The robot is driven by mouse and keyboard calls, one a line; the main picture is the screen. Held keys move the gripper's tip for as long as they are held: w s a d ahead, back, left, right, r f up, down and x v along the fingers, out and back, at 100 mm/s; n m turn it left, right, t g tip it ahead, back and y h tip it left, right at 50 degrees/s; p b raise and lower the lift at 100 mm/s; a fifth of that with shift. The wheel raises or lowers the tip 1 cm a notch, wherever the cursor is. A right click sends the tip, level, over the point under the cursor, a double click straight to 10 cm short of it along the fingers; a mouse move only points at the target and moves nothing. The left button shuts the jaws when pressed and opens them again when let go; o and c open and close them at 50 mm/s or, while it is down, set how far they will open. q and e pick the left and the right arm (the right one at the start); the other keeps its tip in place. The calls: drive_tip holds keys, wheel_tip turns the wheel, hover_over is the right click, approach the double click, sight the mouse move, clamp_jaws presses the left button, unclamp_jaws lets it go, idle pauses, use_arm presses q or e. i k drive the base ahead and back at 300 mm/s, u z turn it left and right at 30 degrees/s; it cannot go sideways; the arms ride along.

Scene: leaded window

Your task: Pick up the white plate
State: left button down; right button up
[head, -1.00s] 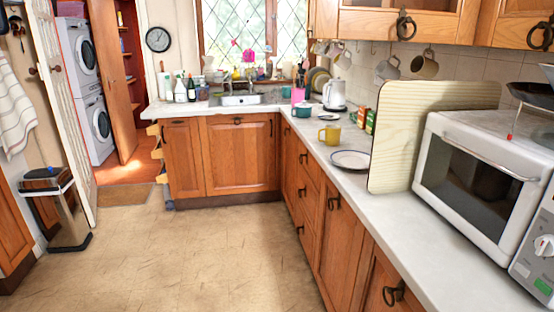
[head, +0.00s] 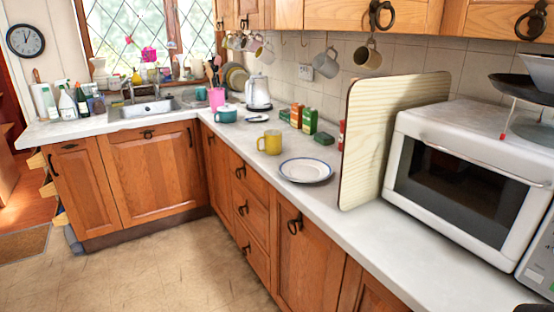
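The white plate (head: 305,170) has a dark blue rim and lies flat on the right-hand counter (head: 260,149), near its front edge. It sits between a yellow mug and an upright wooden board. Nothing lies on it. Neither of my grippers shows in the head view.
The yellow mug (head: 270,142) stands just behind and left of the plate. The wooden board (head: 390,135) stands upright right of it, beside a white microwave (head: 470,180). Small boxes (head: 309,120) stand near the wall. Mugs hang above. Floor (head: 180,265) in front of the cabinets is clear.

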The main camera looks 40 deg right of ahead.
sight(298, 169)
drive_tip(key=i, duration=3.8)
drive_tip(key=z, duration=2.35)
